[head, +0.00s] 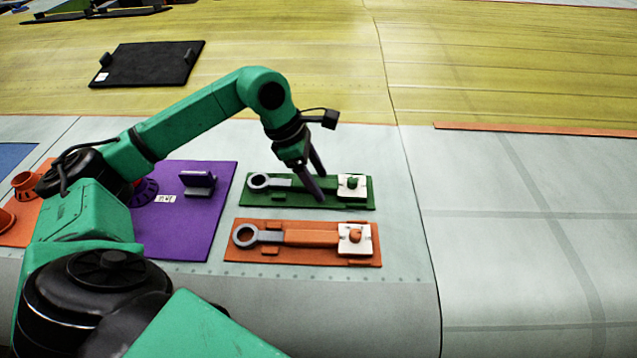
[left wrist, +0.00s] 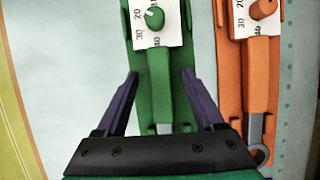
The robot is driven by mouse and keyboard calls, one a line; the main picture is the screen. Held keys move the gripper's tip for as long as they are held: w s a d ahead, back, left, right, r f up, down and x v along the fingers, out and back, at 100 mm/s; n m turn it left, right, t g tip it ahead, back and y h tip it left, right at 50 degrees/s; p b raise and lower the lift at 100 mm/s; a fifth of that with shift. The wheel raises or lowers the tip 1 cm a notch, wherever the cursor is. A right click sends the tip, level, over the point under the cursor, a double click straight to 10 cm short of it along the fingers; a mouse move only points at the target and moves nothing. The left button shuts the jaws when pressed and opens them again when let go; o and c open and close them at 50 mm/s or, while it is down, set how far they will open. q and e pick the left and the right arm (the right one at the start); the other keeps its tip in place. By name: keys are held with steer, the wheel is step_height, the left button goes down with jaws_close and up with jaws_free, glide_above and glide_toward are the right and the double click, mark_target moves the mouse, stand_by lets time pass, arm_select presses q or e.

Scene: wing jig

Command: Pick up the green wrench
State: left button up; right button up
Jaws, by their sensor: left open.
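The green wrench (head: 300,186) lies on a green base plate (head: 222,0) with its dark ring end at the left and a white dial block at the right in the head view. In the left wrist view the wrench's green handle (left wrist: 160,85) runs between my fingers, below the white block marked with numbers. My left gripper (head: 318,190) is open, with one purple finger on each side of the handle. Whether the fingers touch the handle cannot be told. In the left wrist view the ring end is hidden behind my gripper (left wrist: 160,85). My right gripper is not in view.
An orange wrench (head: 310,237) on an orange plate lies close beside the green one, nearer to me. A purple plate (head: 190,225) is at the left. A black plate (head: 150,65) lies farther back. The pale surface at the right is clear.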

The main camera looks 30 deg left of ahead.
arm_select(q)
steer(key=shift+f, duration=0.15)
jaws_close()
stand_by(1.4)
